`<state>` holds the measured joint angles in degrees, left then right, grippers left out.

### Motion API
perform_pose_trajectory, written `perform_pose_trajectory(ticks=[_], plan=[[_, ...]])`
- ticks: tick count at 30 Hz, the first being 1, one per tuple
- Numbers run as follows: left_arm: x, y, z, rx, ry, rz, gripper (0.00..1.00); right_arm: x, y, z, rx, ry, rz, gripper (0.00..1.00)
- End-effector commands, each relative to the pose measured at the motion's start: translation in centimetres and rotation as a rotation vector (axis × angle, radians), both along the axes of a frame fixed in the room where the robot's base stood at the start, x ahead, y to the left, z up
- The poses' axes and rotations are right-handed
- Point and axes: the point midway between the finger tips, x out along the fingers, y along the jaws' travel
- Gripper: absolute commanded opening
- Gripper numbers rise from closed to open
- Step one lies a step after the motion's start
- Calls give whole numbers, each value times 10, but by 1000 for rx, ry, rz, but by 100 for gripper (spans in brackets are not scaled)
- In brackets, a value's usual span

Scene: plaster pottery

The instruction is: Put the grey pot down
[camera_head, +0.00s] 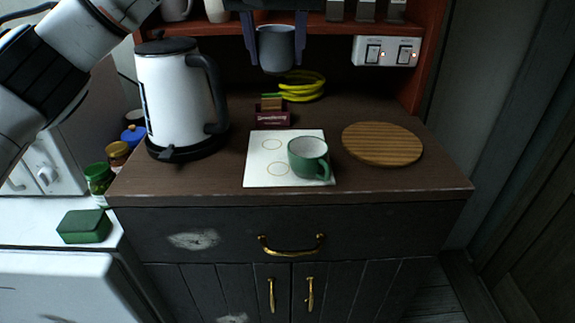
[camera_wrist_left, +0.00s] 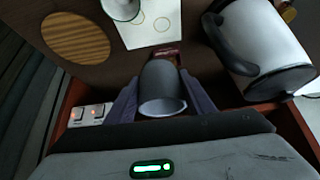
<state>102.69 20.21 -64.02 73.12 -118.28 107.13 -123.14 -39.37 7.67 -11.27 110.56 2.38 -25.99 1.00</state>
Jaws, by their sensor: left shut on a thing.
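The grey pot (camera_head: 276,48) is a small tapered cup, held in the air above the back of the dark wooden counter (camera_head: 225,180). My left gripper (camera_head: 274,36) is shut on it, one finger on each side. In the left wrist view the pot (camera_wrist_left: 161,88) sits between the two fingers of the gripper (camera_wrist_left: 162,97). A white sheet with ring outlines (camera_head: 266,172) lies on the counter below and in front of it. My right gripper is not in view.
A white kettle (camera_head: 172,97) stands at left. A green mug (camera_head: 309,159) stands on the sheet's right side, beside a round wooden board (camera_head: 382,144). A small dark red box (camera_head: 272,117) and yellow bananas (camera_head: 303,86) are behind. A red shelf (camera_head: 330,27) is close above.

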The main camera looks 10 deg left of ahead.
Motion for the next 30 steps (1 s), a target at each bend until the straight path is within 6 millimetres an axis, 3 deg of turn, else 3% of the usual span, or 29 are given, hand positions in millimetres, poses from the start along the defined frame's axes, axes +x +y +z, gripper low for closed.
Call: perform_pose_trajectory(ticks=[3,7,19,30], plan=[[10,25,1,-3,-1,14,24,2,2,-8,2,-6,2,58],[12,35,-8,2,1,12,24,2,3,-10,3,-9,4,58],[12,35,-108,1,2,12,24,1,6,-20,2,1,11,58],[12,35,-151,1,1,13,24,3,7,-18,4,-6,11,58]])
